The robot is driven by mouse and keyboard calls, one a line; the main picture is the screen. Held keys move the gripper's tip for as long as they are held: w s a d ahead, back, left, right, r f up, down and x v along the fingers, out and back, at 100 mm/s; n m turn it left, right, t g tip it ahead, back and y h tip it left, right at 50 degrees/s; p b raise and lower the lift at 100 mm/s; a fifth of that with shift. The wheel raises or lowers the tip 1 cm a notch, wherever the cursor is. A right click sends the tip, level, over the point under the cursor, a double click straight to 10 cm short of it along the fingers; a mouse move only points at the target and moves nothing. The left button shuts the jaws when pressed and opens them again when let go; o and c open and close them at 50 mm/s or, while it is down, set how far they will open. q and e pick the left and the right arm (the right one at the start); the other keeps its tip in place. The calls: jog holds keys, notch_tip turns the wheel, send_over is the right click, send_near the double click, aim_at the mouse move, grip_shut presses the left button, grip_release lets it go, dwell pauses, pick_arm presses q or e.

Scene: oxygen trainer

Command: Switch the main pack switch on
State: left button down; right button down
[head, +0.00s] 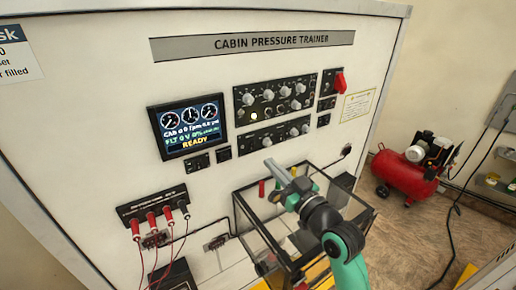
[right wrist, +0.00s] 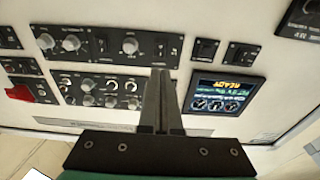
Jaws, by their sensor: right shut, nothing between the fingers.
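The trainer's white panel (head: 110,100) carries several switches and knobs, and the labels are too small to read, so I cannot tell which one is the main pack switch. A lower black control panel (head: 275,135) has several knobs; it also shows in the right wrist view (right wrist: 85,45), upside down, with small switches. Two small black switch plates (head: 198,162) (head: 223,153) sit below and beside the display. My right gripper (head: 269,164) is shut and empty, in front of the trainer below the lower control panel. In the right wrist view its closed fingers (right wrist: 160,78) hide part of the panel. My left gripper is not in view.
The display (head: 188,125) reads READY. A red lever (head: 340,82) is at the upper right. A clear-walled box (head: 250,235) stands under my right arm. Red leads (head: 152,222) hang at the lower left. A red compressor (head: 405,172) stands on the floor at right.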

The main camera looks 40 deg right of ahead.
aim_at(252, 144)
jog(key=p+x, duration=0.1)
jog(key=x, duration=0.5)
jog(key=shift+w+r, duration=0.1)
jog(key=shift+w, duration=0.1)
jog(key=shift+w+d, duration=0.1)
jog(key=shift+w, duration=0.35)
jog(key=shift+w, duration=0.1)
